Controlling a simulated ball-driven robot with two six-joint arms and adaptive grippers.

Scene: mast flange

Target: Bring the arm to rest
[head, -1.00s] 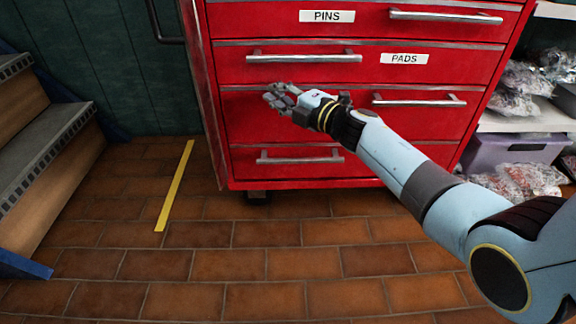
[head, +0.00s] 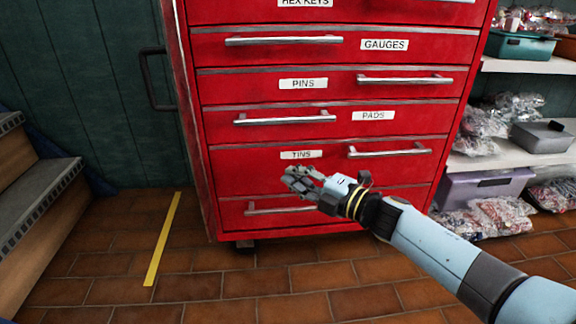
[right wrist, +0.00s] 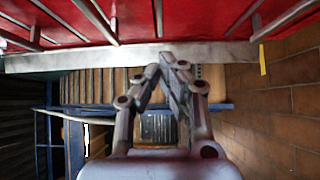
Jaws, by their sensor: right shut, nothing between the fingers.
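My right arm comes in from the lower right in the head view. My right gripper (head: 297,181) is shut and empty, in front of the lower drawers of the red cabinet (head: 345,175), over the TINS drawer. The right wrist view also shows the right gripper (right wrist: 173,66) with its fingertips together and nothing between them, the red drawer fronts and handles along the top. I cannot tell the exact gap between the gripper and the cabinet. My left gripper is not in view.
Wooden steps (head: 40,200) stand at the left. A yellow floor strip (head: 163,240) lies on the brown tiles left of the cabinet. Shelves with bagged parts and a purple bin (head: 480,187) stand at the right. The tiled floor in front is clear.

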